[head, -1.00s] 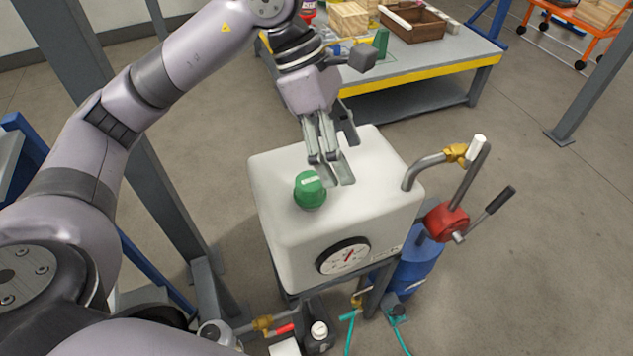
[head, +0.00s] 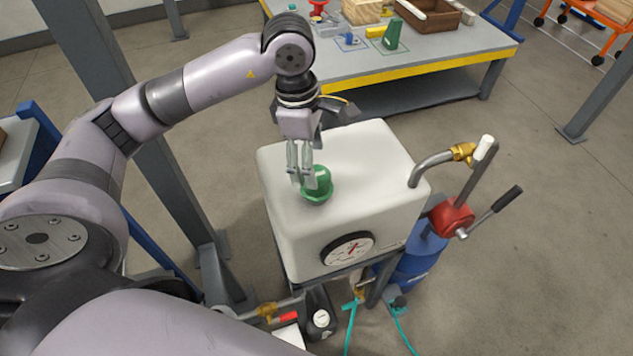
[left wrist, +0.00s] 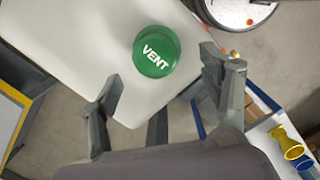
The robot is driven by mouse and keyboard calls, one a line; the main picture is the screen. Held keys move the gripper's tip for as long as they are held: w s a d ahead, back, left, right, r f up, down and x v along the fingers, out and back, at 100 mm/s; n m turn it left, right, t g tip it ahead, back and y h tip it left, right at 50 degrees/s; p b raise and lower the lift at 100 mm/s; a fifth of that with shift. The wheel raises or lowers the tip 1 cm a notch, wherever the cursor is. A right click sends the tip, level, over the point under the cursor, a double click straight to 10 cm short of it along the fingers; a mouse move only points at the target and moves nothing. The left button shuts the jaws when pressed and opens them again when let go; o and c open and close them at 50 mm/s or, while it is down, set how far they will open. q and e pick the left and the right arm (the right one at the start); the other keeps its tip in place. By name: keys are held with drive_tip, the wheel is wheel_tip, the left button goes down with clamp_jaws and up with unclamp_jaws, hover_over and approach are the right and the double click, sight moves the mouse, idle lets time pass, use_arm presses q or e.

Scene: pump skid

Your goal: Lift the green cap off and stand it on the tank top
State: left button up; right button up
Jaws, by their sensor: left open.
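The green cap (head: 320,184) sits on top of the white tank (head: 365,165), towards its left side. In the left wrist view the cap (left wrist: 157,50) shows its round top with the white word VENT. My left gripper (head: 302,182) points down over the tank at the cap's left side, and its fingers hide part of the cap in the head view. In the left wrist view the fingers (left wrist: 160,82) are spread, with the cap ahead of them and not gripped. Whether a finger touches the cap I cannot tell. My right gripper is in neither view.
The tank top right of the cap is bare. A dial gauge (head: 347,248) is on the front. A workbench (head: 420,65) stands behind.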

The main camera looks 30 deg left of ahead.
sight(317, 174)
use_arm(q)
drive_tip(key=shift+f, duration=0.3)
drive_tip(key=f+p, duration=0.2)
drive_tip(key=f, duration=0.2)
drive_tip(key=shift+w+d+f+p, duration=0.35)
drive_tip(key=shift+d+f+p, duration=0.05)
drive_tip(key=shift+f, duration=0.3)
drive_tip(key=shift+c, duration=0.3)
drive_tip(key=c, duration=1.3)
